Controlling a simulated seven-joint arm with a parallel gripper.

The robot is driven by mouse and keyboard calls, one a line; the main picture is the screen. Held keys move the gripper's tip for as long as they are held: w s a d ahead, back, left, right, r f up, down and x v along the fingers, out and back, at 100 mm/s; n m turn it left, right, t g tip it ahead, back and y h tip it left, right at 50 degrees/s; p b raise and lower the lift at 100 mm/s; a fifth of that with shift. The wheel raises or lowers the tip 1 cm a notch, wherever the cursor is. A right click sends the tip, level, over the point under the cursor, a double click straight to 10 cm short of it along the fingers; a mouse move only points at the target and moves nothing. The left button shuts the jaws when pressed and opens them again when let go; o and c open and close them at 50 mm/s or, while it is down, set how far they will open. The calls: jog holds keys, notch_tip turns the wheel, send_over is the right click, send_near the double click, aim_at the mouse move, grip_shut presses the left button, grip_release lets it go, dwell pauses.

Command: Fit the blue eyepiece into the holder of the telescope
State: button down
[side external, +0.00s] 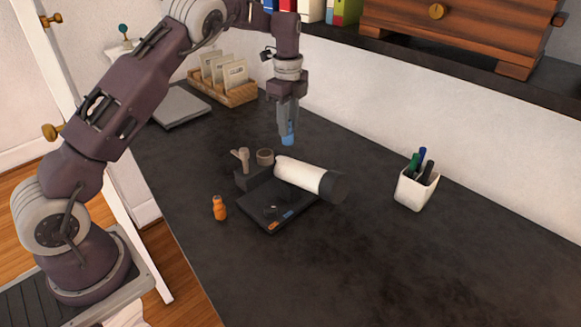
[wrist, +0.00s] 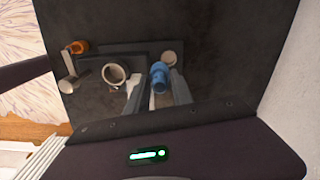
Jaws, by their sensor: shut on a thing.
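My gripper (side external: 288,128) points down and is shut on the blue eyepiece (side external: 288,134). The eyepiece hangs upright in the air, above and behind the near-left end of the white telescope tube (side external: 300,175). In the wrist view the blue eyepiece (wrist: 160,75) sits between my fingertips (wrist: 158,88). The tube has a dark cap at its right end and lies slanted over a flat black base. A tan open ring (side external: 265,157) stands beside the tube's left end, apart from the eyepiece. The ring also shows in the wrist view (wrist: 115,74). I cannot tell for sure which part is the holder.
A dark block (side external: 253,179) and a small grey-tan piece (side external: 241,160) stand left of the telescope. A small orange bottle-shaped piece (side external: 219,208) is at the front left. A white pen cup (side external: 416,189) stands right. The right foreground is clear.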

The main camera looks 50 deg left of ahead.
jog(key=shift+n, duration=0.3)
jog(key=f, duration=0.4)
jog(key=w+f, duration=0.1)
jog(key=f, duration=0.3)
jog(key=w+f, duration=0.1)
jog(key=f, duration=0.3)
jog(key=shift+w+d+f, duration=0.15)
jog(key=shift+d+f, duration=0.05)
jog(key=shift+d, duration=0.1)
jog(key=c, duration=1.4)
grip_release()
